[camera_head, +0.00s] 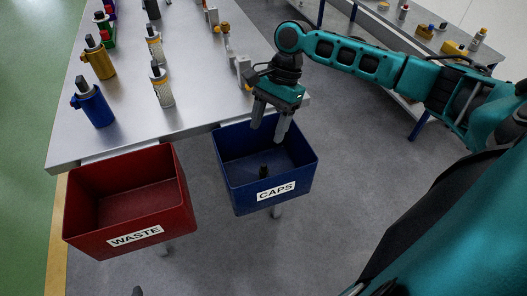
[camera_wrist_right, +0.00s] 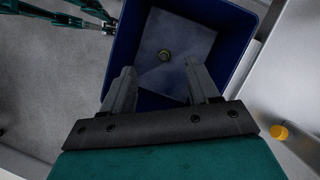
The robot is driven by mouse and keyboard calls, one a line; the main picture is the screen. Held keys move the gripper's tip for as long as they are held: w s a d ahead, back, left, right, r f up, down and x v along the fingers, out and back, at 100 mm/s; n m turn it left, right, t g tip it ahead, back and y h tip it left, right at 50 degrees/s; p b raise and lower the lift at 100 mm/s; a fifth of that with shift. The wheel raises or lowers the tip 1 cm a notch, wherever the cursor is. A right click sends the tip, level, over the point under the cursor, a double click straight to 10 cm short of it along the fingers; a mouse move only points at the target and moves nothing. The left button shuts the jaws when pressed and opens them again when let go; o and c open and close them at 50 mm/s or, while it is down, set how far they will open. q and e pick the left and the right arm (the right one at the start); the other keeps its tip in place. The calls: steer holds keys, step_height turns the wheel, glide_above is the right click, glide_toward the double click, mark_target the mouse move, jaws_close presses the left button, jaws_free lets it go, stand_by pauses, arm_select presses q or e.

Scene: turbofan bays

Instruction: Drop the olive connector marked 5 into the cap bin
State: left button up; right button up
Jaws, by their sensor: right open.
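A small dark olive piece (camera_head: 264,171) stands on the floor of the blue bin labelled CAPS (camera_head: 237,193). In the right wrist view it shows from above as a small round olive piece (camera_wrist_right: 165,55) near the middle of the bin floor. No number can be read on it. My right gripper (camera_head: 269,132) is open and empty, with its fingers pointing down over the back part of the CAPS bin, above and apart from the piece. At the top left of the right wrist view is a teal arm, seemingly my left; its fingers are too small to judge.
A red bin labelled WASTE (camera_head: 120,205) hangs left of the CAPS bin and looks empty. Both bins are at the front edge of a metal table (camera_head: 130,130). On it stand a blue unit (camera_head: 95,107), a yellow unit (camera_head: 98,62) and several silver ones.

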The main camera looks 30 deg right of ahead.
steer(key=v, duration=0.6)
steer(key=shift+d, duration=0.1)
stand_by(0.3)
